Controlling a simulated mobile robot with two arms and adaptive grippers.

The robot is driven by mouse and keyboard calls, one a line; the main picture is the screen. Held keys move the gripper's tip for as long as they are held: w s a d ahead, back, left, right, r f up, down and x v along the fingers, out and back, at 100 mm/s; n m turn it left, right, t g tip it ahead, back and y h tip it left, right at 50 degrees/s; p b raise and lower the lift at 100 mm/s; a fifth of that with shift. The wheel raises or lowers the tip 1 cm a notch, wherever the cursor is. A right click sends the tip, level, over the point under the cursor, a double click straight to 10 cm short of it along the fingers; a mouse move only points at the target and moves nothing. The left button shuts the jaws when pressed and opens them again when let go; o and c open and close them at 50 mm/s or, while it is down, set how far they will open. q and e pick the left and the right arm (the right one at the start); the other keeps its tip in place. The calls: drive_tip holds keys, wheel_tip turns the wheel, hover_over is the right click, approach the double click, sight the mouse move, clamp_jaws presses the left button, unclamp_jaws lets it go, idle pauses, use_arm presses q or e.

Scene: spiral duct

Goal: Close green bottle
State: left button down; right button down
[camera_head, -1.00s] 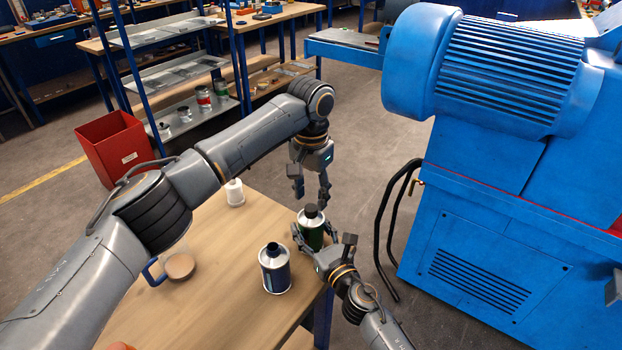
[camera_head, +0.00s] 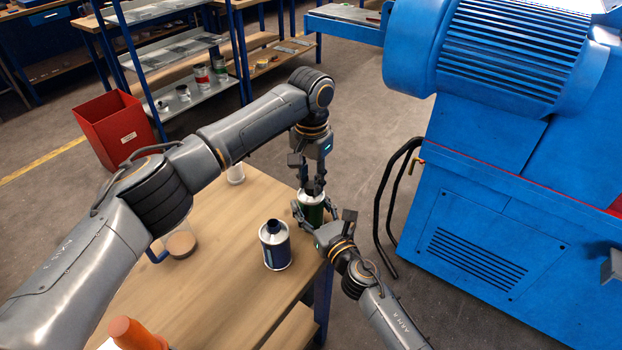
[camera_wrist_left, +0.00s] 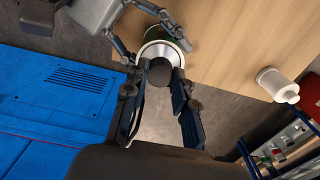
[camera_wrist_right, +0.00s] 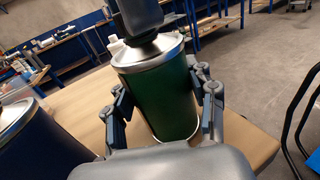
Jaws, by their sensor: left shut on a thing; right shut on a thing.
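The green bottle (camera_head: 311,208) stands upright near the right edge of the wooden table (camera_head: 225,262); its green body fills the middle of the right wrist view (camera_wrist_right: 163,98). My right gripper (camera_head: 312,217) is shut around the bottle's body from the front. My left gripper (camera_head: 312,190) points down from above and is shut on the dark cap (camera_wrist_left: 160,73) at the bottle's top. In the right wrist view the dark cap (camera_wrist_right: 137,20) sits at the bottle's neck, partly hidden by the left fingers. I cannot tell whether it is fully seated.
A dark blue bottle (camera_head: 275,246) stands just left of the green one. A white bottle (camera_wrist_left: 277,84), a mug (camera_head: 178,243) and an orange object (camera_head: 134,332) are also on the table. A blue machine (camera_head: 480,200) stands to the right, a red bin (camera_head: 117,128) on the floor.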

use_arm(q)
drive_tip(key=c, duration=1)
unclamp_jaws()
drive_tip(key=shift+r, duration=0.1)
wheel_tip(320, 180, up, 12)
use_arm(e)
drive_tip(key=shift+c, duration=1.9)
unclamp_jaws()
